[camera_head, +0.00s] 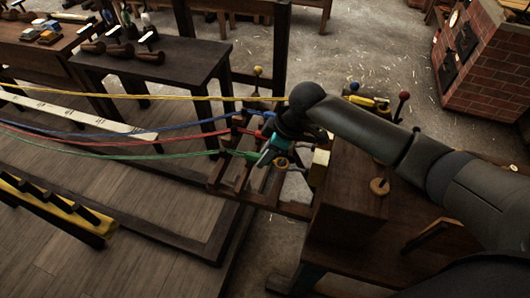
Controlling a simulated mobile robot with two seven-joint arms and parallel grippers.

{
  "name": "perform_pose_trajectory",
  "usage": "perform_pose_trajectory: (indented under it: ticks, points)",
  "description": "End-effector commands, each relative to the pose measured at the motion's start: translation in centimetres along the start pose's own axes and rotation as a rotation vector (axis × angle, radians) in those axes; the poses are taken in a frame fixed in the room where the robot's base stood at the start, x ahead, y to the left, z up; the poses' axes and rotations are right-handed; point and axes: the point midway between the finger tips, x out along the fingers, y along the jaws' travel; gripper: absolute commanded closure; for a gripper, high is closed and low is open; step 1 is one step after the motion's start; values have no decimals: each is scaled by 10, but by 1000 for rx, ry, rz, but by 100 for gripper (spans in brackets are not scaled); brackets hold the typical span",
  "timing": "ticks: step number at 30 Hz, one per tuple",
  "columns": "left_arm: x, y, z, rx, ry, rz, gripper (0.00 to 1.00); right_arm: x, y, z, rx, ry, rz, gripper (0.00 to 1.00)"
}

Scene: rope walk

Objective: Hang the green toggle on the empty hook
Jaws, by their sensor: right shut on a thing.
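The green rope (165,156) runs in from the left to a green toggle (251,155) at the wooden hook frame (215,176). My right arm comes in from the right, and its gripper (265,153) points down over the frame. It is shut on the green toggle at the rope's end; the fingertips and part of the toggle are hard to make out. Blue, red and yellow ropes also run to the frame. The hooks are small and partly hidden by my gripper, so I cannot tell which is empty. My left gripper is not in view.
A brown wooden block (350,185) and bench stand right of the frame, with a wooden knob (379,186) on the block. A dark table (190,55) with mallets is behind left. A brick stove (485,65) stands back right. The floor behind is mostly clear.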

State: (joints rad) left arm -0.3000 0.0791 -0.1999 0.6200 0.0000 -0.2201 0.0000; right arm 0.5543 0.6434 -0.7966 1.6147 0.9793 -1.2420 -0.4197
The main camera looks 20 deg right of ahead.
Motion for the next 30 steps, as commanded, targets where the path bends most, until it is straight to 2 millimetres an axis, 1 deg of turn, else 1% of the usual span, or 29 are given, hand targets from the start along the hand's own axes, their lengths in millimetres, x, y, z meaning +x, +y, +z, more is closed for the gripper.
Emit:
perform_pose_trajectory:
  ticks: [18, 24, 25, 30]
  points:
    - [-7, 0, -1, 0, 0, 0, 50, 1, 0, 1, 1, -1, 0, 100]
    - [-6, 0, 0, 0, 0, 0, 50, 1, 0, 1, 1, -1, 0, 100]
    - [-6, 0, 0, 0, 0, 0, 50, 1, 0, 1, 1, -1, 0, 68]
    - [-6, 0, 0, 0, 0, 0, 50, 1, 0, 1, 1, -1, 0, 49]
